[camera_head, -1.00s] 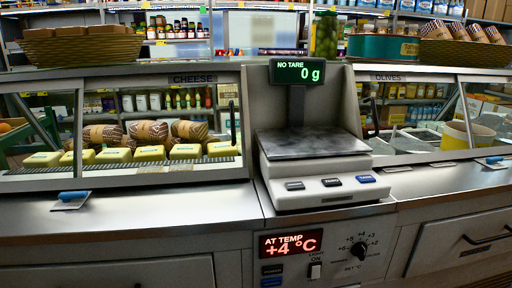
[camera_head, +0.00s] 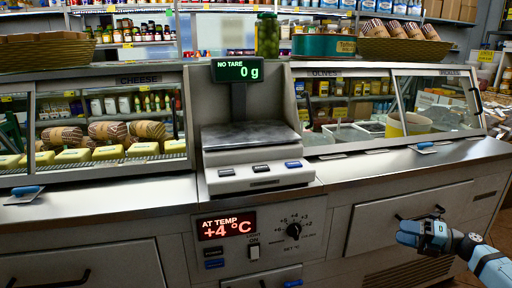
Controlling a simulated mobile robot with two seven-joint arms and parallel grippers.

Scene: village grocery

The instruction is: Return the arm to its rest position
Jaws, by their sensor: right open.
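My right gripper (camera_head: 418,223) shows at the lower right, in front of the drawer fronts below the counter. It is open and I see nothing between its fingers. The blue and grey right arm comes in from the lower right corner. My left gripper is out of view. The scale (camera_head: 251,177) stands on the counter with an empty plate, and its display (camera_head: 238,69) reads 0 g.
The cheese case (camera_head: 20,181) is at the left and the olives case (camera_head: 345,147) at the right. The steel counter (camera_head: 110,206) is mostly bare. A drawer (camera_head: 375,232) is behind the gripper. Baskets (camera_head: 45,53) stand on top.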

